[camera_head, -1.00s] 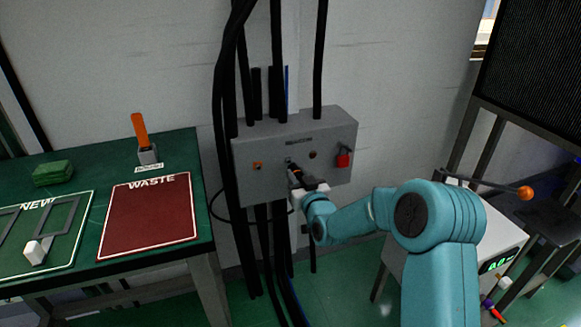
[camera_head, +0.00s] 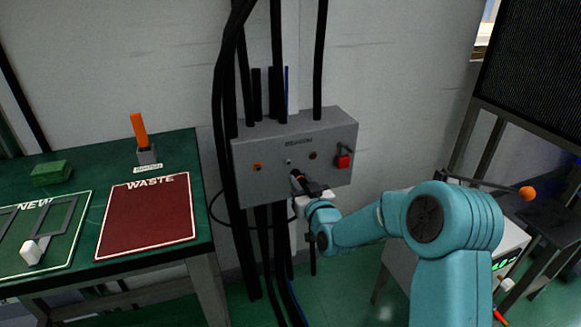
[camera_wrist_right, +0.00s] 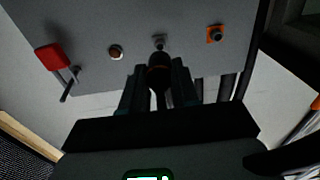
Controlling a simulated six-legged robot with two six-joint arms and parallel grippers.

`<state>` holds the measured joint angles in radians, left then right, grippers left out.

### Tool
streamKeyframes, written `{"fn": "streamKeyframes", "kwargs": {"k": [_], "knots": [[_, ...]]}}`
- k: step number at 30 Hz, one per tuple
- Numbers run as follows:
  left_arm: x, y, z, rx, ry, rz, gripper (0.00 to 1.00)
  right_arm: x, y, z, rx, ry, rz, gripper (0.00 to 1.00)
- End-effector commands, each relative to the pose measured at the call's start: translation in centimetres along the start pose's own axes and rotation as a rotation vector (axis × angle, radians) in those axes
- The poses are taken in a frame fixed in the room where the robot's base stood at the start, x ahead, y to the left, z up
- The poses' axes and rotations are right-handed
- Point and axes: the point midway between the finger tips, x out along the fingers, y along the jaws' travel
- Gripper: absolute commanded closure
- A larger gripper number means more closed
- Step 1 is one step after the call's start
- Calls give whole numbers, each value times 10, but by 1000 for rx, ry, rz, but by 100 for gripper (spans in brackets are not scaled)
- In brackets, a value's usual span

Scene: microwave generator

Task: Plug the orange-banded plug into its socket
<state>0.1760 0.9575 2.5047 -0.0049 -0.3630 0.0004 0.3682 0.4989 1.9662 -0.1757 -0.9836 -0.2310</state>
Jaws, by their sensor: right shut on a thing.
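My right gripper (camera_head: 306,192) reaches the front of a grey wall box. In the right wrist view the gripper (camera_wrist_right: 160,85) is shut on a dark plug (camera_wrist_right: 159,62) with a dim orange-brown band. The plug's tip points at a small metal fitting (camera_wrist_right: 159,41) on the box face; I cannot tell whether they touch. An orange-framed socket (camera_wrist_right: 215,34) sits to its right in the wrist view and at the box's left in the head view (camera_head: 257,166). A round orange-brown port (camera_wrist_right: 116,52) is on the other side. My left gripper is not in view.
The grey box (camera_head: 335,135) carries a red padlock-like part (camera_head: 343,161) at its right. Black cables (camera_head: 225,120) run above and below. A green table (camera_head: 190,150) with a red waste mat (camera_head: 150,215) stands left. A white unit (camera_head: 510,235) stands right.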

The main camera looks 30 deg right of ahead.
Motion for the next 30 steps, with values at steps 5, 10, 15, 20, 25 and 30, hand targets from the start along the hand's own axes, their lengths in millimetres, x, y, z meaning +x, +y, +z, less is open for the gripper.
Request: {"fn": "streamKeyframes", "kwargs": {"k": [5,10,15,20,25,30], "knots": [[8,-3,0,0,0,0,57,0,0,1,0,2,0,100],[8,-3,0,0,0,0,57,0,0,0,0,1,0,100],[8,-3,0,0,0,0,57,0,-1,0,0,1,0,100],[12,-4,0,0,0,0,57,3,-13,0,1,2,-2,100],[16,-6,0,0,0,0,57,6,-28,0,1,2,-2,100],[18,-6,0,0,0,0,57,10,-42,0,1,1,-2,100]]}}
